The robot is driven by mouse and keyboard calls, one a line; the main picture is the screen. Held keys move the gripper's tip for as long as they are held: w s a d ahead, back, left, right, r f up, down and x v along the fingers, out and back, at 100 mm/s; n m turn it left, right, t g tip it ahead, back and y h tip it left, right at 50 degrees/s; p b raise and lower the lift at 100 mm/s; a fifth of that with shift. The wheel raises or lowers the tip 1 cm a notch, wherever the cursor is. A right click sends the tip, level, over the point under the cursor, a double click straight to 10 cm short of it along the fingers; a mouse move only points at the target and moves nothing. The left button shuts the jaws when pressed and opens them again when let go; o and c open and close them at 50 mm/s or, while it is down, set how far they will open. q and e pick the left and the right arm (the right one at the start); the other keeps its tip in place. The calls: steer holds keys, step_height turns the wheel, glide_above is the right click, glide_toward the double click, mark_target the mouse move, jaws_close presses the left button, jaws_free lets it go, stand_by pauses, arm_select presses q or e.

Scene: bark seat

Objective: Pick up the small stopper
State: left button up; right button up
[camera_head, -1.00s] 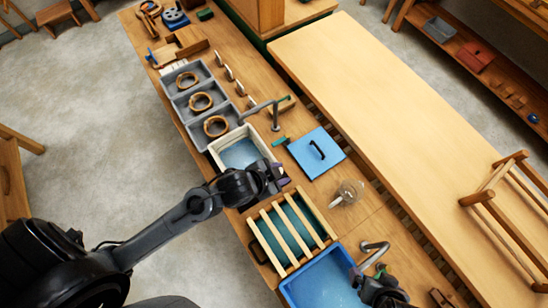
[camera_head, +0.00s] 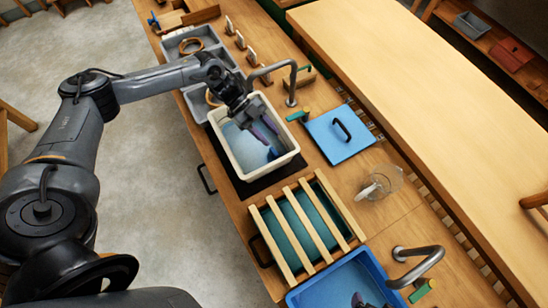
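I cannot make out the small stopper for certain in the head view. My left gripper (camera_head: 264,130) points down into the white basin (camera_head: 240,171), over its blue interior. Its two dark purple fingers look apart, with nothing visible between them. A dark patch lies just below the fingers in the basin; I cannot tell if it is a shadow, a reflection or an object. Only dark tips of my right gripper (camera_head: 364,301) show at the bottom edge, over the blue basin (camera_head: 301,296); their opening is unclear.
A curved metal tap (camera_head: 291,82) stands close behind the white basin. A blue board with a black handle (camera_head: 340,134), a clear glass jug (camera_head: 385,181) and a slatted rack (camera_head: 310,226) stand nearby. Another tap (camera_head: 425,262) is beside the blue basin. Grey trays (camera_head: 190,65) lie beyond.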

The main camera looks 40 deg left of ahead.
arm_select(q)
steer(key=a, duration=0.4)
steer(key=n+b, duration=0.1)
steer(key=b, duration=0.1)
glide_toward(271, 149)
steer(key=x, duration=0.4)
steer(key=shift+d+f, duration=0.3)
steer(key=shift+d, duration=0.05)
steer(key=shift+x, duration=3.3)
steer(key=shift+r, duration=0.1)
arm_select(e)
step_height(271, 149, down, 2)
steer(key=shift+f, duration=0.2)
arm_select(q)
jaws_close()
